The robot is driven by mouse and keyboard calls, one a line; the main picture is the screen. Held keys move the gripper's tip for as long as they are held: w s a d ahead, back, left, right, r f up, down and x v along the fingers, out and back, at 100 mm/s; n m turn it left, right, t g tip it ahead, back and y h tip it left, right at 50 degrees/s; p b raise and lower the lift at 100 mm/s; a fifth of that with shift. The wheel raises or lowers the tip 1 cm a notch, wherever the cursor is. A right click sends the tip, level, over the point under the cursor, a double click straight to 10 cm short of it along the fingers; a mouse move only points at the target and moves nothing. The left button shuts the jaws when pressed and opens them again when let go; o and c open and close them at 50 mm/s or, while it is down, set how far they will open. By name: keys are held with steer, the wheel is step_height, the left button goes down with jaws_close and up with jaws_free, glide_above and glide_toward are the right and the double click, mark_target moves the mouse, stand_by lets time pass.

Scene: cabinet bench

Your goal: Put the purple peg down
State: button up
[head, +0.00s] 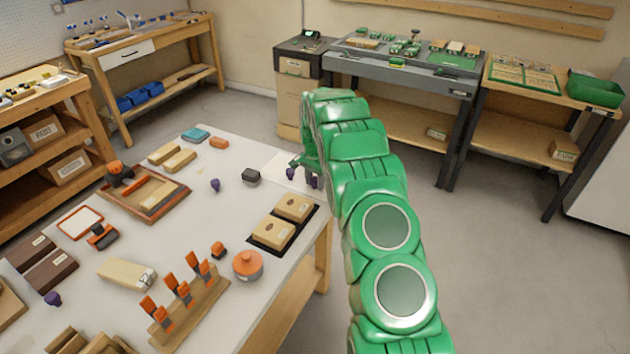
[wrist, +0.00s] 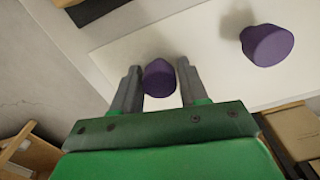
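My gripper (head: 304,176) is over the white sheet at the far right corner of the light table. In the wrist view its two grey fingers (wrist: 158,84) stand close on either side of a purple peg (wrist: 159,77), seemingly shut on it. In the head view this peg (head: 313,182) shows low at the fingers. I cannot tell whether its bottom touches the sheet (wrist: 205,70). A second purple peg (wrist: 267,44) stands on the sheet to the right in the wrist view, apart from the fingers; it also shows in the head view (head: 291,173).
A dark grey block (head: 251,176) and another purple peg (head: 215,185) stand left of the gripper. A black tray with two wooden blocks (head: 295,207) lies nearer the front. An orange-lidded pot (head: 248,265) and a peg rack (head: 190,310) are further forward. The table edge is close.

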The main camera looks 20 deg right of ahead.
mark_target(315, 179)
steer(key=shift+o, duration=1.2)
step_height(315, 179, up, 12)
steer(key=s+a+r+n, duration=0.3)
steer(key=s+a+r, duration=0.1)
steer(key=s+r, duration=0.75)
steer(key=s+a+r+n+g, duration=0.1)
steer(key=s+a+r, duration=0.15)
steer(key=s, duration=0.55)
steer(key=s+a+r+n, duration=0.15)
steer(key=s+r, duration=0.25)
steer(key=s, duration=0.5)
steer(key=s+a+f+n, duration=0.1)
steer(key=s+n, duration=0.1)
steer(key=s, duration=1.3)
steer(key=s+a+n, duration=0.1)
steer(key=s+n, duration=0.2)
steer(key=s, duration=1.3)
steer(key=shift+s+a+f+n+g, duration=0.15)
steer(key=shift+a+f+n+g, duration=0.2)
steer(key=shift+a+f+g, duration=0.05)
